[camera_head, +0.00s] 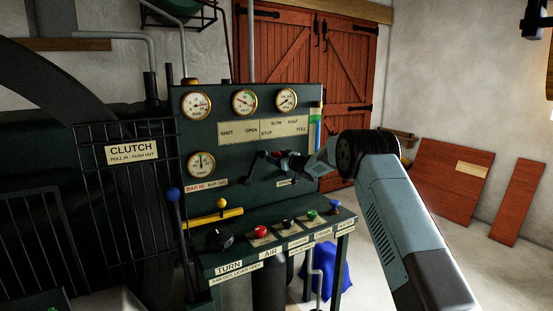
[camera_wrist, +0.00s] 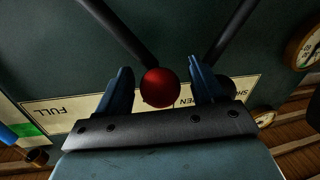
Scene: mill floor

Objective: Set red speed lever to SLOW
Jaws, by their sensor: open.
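The speed lever's red ball knob (camera_wrist: 160,88) sits between the two blue fingers of my gripper (camera_wrist: 160,70) in the wrist view. The fingers are open, with a small gap visible on each side of the ball. The lever's dark rod (camera_wrist: 125,35) runs up and left from it. In the head view my gripper (camera_head: 277,158) is in front of the green panel, and the small knob is hard to make out there. The scale plate (camera_head: 284,128) above reads STOP, SLOW, HALF and FULL. The lever's exact setting cannot be told.
A second dark rod (camera_wrist: 232,30) stands close to my right-hand finger in the wrist view. Gauges (camera_head: 244,102) line the panel top. A shelf with knobs and buttons (camera_head: 261,231) juts out below, and a blue-knobbed lever (camera_head: 174,194) stands at left.

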